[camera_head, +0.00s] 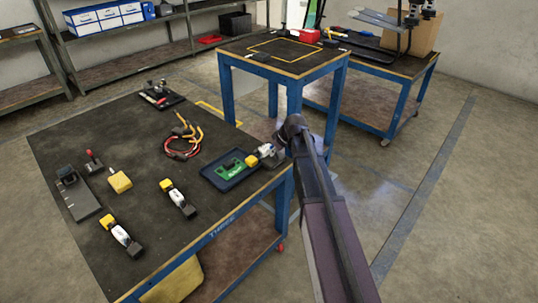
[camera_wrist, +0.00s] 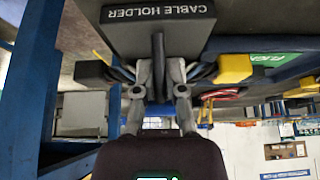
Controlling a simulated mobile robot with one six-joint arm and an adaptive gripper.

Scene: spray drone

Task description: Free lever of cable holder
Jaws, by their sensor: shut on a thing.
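The cable holder (camera_wrist: 120,35) is a dark block with an upside-down white "CABLE HOLDER" label, close in front of my wrist camera. Its lever (camera_wrist: 158,50) is a narrow dark bar at the middle of the picture. My gripper (camera_wrist: 159,73) is shut on this lever, with one finger on each side. Thin cables (camera_wrist: 199,72) show beside the fingers. In the head view my gripper (camera_head: 270,158) is at the right edge of the black-topped table, next to the blue tray. The holder and lever cannot be made out clearly there.
The blue tray (camera_head: 212,180) holds a green board (camera_head: 229,168). A yellow-ended part (camera_wrist: 235,68) is right of my gripper in the wrist view. White-and-yellow parts (camera_head: 178,198) and coiled red and yellow cables (camera_head: 183,145) lie on the table. A smaller table (camera_head: 230,50) stands behind.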

